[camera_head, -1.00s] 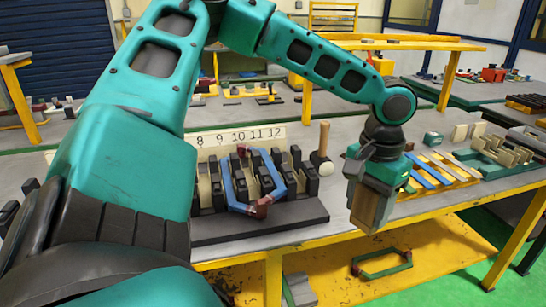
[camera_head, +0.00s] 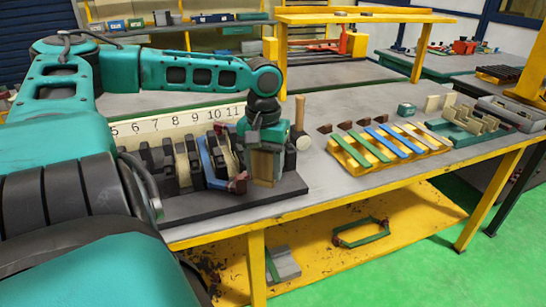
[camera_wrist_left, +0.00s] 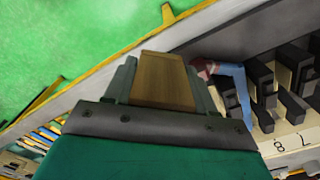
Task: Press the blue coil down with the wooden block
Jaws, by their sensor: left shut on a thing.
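The blue coil (camera_head: 208,166) sits in the dark slotted stator fixture (camera_head: 285,190), near numbers 9 to 11 on the white strip. Its dark red end lies at the front, just left of my left gripper. My left gripper (camera_head: 263,160) is shut on the wooden block (camera_head: 264,166) and points down over the fixture's right end. In the left wrist view the wooden block (camera_wrist_left: 163,82) is between the two fingers, and the coil (camera_wrist_left: 236,85) with its red end lies beside it to the right. The coil's right part is hidden behind the gripper. My right gripper is not seen.
A mallet (camera_head: 302,143) with a wooden handle stands right of the fixture. Farther right, a yellow rack (camera_head: 347,155) holds several coloured strips, near a green slotted holder (camera_head: 470,135). Bare grey tabletop lies in front of the rack. A green frame (camera_head: 360,232) lies on the yellow lower shelf.

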